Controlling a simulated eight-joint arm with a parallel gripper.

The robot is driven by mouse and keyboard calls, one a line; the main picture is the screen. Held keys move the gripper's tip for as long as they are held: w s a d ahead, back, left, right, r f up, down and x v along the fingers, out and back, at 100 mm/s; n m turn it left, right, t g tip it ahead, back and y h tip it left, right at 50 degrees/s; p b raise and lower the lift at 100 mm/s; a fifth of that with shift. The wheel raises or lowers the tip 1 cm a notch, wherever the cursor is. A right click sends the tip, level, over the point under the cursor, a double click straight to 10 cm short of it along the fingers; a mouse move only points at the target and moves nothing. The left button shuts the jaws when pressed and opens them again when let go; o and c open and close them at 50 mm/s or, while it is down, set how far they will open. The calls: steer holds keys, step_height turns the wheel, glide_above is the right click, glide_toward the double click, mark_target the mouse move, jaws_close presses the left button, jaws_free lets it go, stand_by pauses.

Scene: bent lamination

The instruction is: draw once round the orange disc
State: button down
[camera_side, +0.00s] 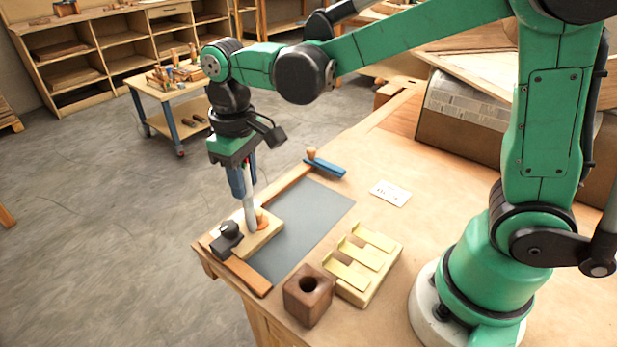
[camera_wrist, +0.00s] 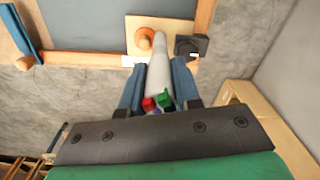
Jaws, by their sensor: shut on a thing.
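My gripper (camera_side: 243,188) points down, its two blue fingers shut on a light grey, pen-like stick (camera_side: 250,210). In the wrist view the stick (camera_wrist: 160,66) runs between the fingers, with red and green bits near its held end. The orange disc (camera_side: 263,221) sits on a pale wooden board (camera_side: 266,238), partly hidden behind the stick in the side view. In the wrist view the disc (camera_wrist: 144,37) shows just left of the stick's far end. The stick's lower end is close beside the disc; I cannot tell whether it touches the board.
A black clamp-like block (camera_side: 229,236) sits on the board's left end. A grey mat (camera_side: 315,208) lies alongside. A brown block with a hole (camera_side: 308,295), a slotted cream rack (camera_side: 352,285), a white card (camera_side: 391,193) and a blue tool with a knob (camera_side: 327,168) are on the table.

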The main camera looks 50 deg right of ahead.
steer(key=shift+s+d, duration=0.6)
steer(key=shift+s, duration=0.05)
stand_by(0.8)
steer(key=shift+s+d, duration=0.1)
steer(key=shift+d, duration=0.4)
stand_by(0.4)
steer(key=shift+w+d, duration=0.35)
steer(key=shift+d, duration=0.45)
stand_by(0.9)
steer(key=shift+w+d, duration=0.3)
steer(key=shift+w, duration=0.15)
steer(key=shift+w, duration=0.4)
stand_by(0.6)
steer(key=shift+w+a, duration=0.35)
steer(key=shift+w, duration=0.45)
stand_by(0.8)
steer(key=shift+w+a, duration=0.35)
steer(key=shift+a, duration=0.1)
stand_by(0.5)
